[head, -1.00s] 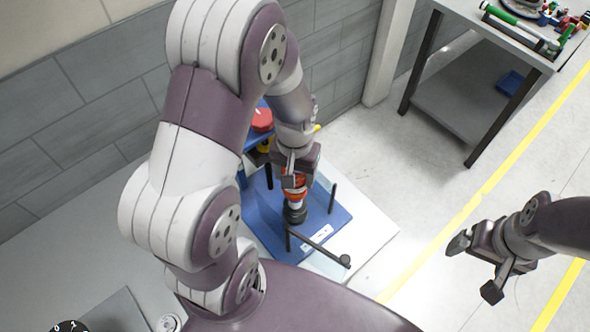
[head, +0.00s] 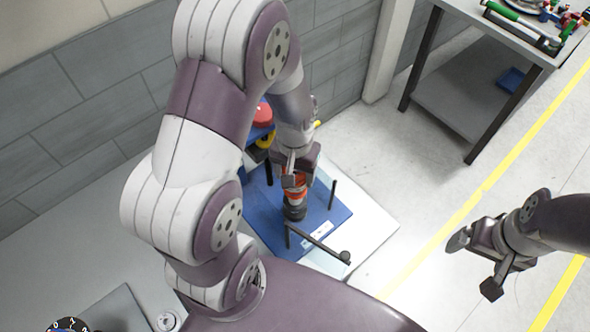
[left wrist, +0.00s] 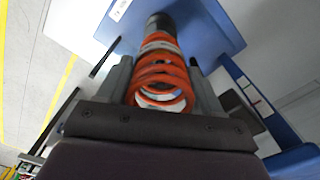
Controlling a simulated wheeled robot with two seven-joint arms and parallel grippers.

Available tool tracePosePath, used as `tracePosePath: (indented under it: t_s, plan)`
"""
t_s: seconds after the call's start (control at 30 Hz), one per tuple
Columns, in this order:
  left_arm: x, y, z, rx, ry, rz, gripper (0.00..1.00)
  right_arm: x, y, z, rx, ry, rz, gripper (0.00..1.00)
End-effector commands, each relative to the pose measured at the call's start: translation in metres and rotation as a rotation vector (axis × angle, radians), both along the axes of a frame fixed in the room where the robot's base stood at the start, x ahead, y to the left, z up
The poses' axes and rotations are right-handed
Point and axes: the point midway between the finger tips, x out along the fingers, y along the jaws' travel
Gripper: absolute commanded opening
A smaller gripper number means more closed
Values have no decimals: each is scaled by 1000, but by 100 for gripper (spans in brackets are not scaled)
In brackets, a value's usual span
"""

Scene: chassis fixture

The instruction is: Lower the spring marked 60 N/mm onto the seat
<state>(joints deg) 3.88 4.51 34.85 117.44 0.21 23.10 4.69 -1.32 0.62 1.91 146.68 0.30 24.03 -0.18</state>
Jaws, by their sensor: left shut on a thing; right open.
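An orange coil spring (left wrist: 162,80) is between the fingers of my left gripper (left wrist: 163,92), which is shut on it. In the head view the spring (head: 295,187) shows orange under my left gripper (head: 297,178). Directly below it is the black seat (head: 295,211) on the blue fixture plate (head: 262,220). In the left wrist view the dark seat (left wrist: 160,22) lines up with the spring's far end; I cannot tell whether they touch. No marking on the spring is readable. My right gripper (head: 474,264) is open and empty, out over the floor at right.
Several thin black posts (head: 333,195) stand on the plate around the seat. Red and yellow parts (head: 263,115) stand behind. A grey side table (head: 465,80) is far right; the floor between is clear.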

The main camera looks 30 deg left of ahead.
Motion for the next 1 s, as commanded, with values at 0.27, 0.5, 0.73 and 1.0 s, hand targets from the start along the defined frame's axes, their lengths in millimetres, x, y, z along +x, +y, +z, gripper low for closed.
tracePosePath:
  t_s: [0.27,0.5,0.73,1.0]
  plan:
    - [0,0,-11,0,1,0,17,0,0,-7,0,0,0,91]
    - [0,0,-27,0,0,0,17,0,0,-19,0,0,0,91]
    - [0,0,-43,0,1,0,17,0,0,-29,0,0,0,91]
    - [0,0,-46,0,-1,0,17,0,0,-31,0,0,0,91]
